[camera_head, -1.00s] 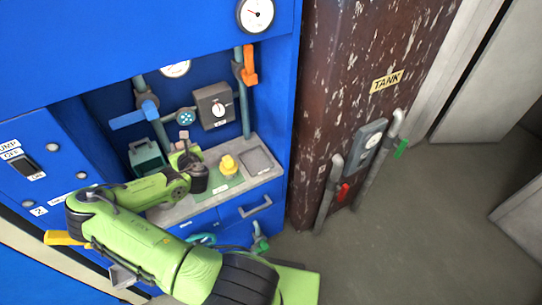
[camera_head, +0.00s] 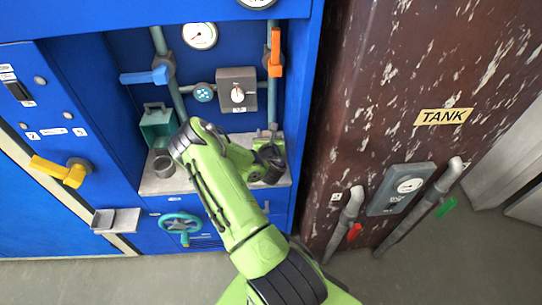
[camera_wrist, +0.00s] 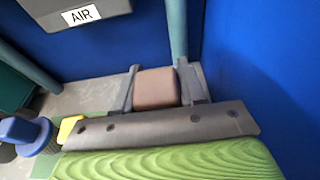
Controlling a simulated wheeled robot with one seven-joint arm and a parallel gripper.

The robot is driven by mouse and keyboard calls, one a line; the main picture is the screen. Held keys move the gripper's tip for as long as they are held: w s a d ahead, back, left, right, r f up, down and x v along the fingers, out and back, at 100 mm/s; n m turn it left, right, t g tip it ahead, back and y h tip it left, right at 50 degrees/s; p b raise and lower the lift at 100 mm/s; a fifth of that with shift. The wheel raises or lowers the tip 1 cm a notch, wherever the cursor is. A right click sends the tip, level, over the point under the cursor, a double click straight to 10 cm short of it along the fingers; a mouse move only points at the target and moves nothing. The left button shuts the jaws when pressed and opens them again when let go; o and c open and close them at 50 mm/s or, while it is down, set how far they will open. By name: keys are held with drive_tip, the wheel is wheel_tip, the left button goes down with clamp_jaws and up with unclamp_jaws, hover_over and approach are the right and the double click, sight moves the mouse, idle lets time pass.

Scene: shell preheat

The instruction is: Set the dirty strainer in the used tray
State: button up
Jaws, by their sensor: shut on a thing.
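My gripper (camera_head: 270,148) is over the right end of the grey counter, at the back right of the blue recess. In the wrist view its two fingers (camera_wrist: 157,86) are shut on a brownish block, which I take to be the dirty strainer (camera_wrist: 156,90). The block sits between the fingers, with the grey counter behind it and a blue wall to the right. My arm and gripper hide the right part of the counter in the head view.
A yellow piece (camera_wrist: 70,128) and a blue round piece (camera_wrist: 22,131) lie left of my gripper.

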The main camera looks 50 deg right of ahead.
drive_tip(key=shift+s+d+f+b, duration=0.15)
drive_tip(key=shift+f+b, duration=0.4)
drive_tip(key=shift+f, duration=0.6)
wheel_tip(320, 180, down, 3)
drive_tip(key=shift+f+b, duration=0.15)
drive_tip(key=shift+b, duration=1.1)
drive_tip(key=shift+r, duration=0.2)
drive_tip(key=shift+f, duration=0.1)
drive_tip(key=o, duration=1.1)
